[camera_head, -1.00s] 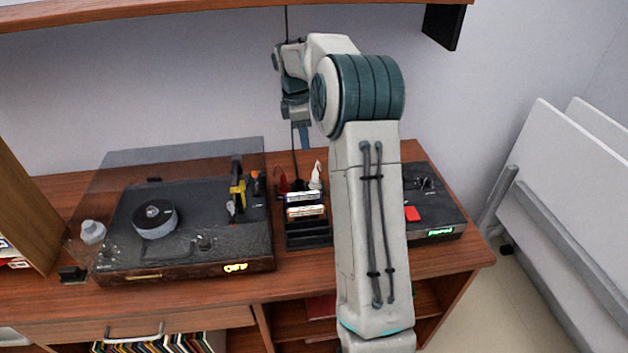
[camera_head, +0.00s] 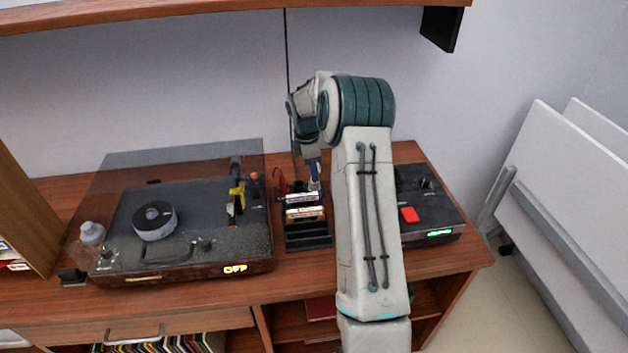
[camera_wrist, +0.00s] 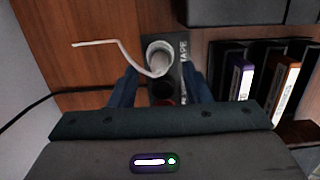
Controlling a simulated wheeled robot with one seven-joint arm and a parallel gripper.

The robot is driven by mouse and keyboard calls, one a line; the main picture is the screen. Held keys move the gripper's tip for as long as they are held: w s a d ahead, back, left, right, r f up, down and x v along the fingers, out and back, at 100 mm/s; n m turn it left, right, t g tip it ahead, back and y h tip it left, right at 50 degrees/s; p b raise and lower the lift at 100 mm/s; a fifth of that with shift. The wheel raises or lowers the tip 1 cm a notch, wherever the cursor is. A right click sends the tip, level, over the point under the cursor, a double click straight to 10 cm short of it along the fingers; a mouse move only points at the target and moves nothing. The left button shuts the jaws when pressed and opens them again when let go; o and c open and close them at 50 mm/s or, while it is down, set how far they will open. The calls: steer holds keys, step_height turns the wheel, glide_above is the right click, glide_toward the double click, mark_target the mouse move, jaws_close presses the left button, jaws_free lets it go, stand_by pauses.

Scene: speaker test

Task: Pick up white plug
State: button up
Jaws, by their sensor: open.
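The white plug (camera_wrist: 158,56) stands in the middle of the wrist view, with a thin bent white cable running left from it. My gripper (camera_wrist: 160,72) is open, with one blue finger on each side of the plugs. I cannot tell whether the fingers touch the white plug. In the head view my gripper (camera_head: 314,176) points down behind the cassette rack and largely hides the white plug. The red plug (camera_head: 281,181) shows just to its left.
The cassette rack (camera_head: 307,238) with two cassettes is directly in front. A turntable (camera_head: 180,225) with a raised clear lid stands left, and a dark device with a red button (camera_head: 409,215) right. A shelf (camera_head: 200,8) hangs above. A black cable (camera_head: 287,50) runs down the wall.

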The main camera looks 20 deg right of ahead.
steer(key=shift+d+f, duration=0.15)
steer(key=shift+f, duration=0.6)
steer(key=shift+d+f, duration=0.1)
steer(key=shift+f, duration=0.65)
jaws_close()
step_height(320, 180, up, 10)
steer(key=shift+r, duration=0.1)
